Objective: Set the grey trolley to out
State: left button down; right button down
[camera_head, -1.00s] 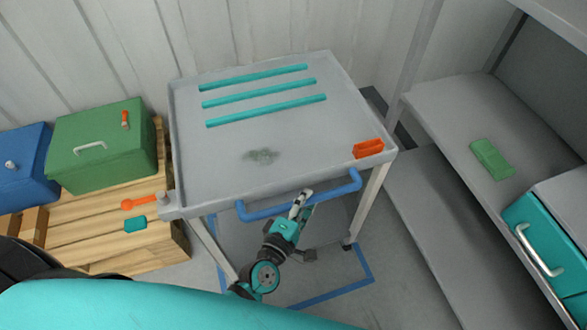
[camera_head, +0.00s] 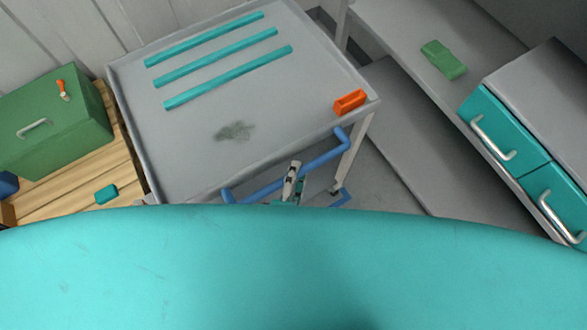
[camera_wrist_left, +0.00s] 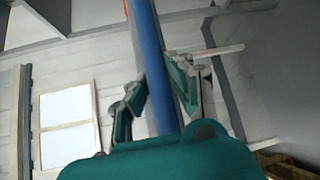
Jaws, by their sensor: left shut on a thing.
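The grey trolley (camera_head: 190,120) stands near the wall in the head view, with a grey top, three teal strips and a dark smudge. Its blue handle (camera_head: 322,160) runs along the near side. My left gripper (camera_head: 292,180) is at the middle of the handle bar. In the left wrist view the blue bar (camera_wrist_left: 152,70) passes between the fingers of the left gripper (camera_wrist_left: 155,85), which is shut on it. My teal body hides the lower half of the head view, including most of the left arm. My right gripper is not in view.
An orange holder (camera_head: 349,102) sits at the trolley's right corner. A green box (camera_head: 50,120) and a small teal block (camera_head: 106,194) are on a wooden pallet (camera_head: 75,192) at left. Right are a grey shelf (camera_head: 420,30) with a green item (camera_head: 443,60) and teal drawers (camera_head: 505,130).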

pick_arm(q)
jog(key=c, duration=1.2)
grip_release()
jog(key=shift+r, duration=0.1)
jog(key=shift+o, duration=0.2)
jog(key=v, duration=1.2)
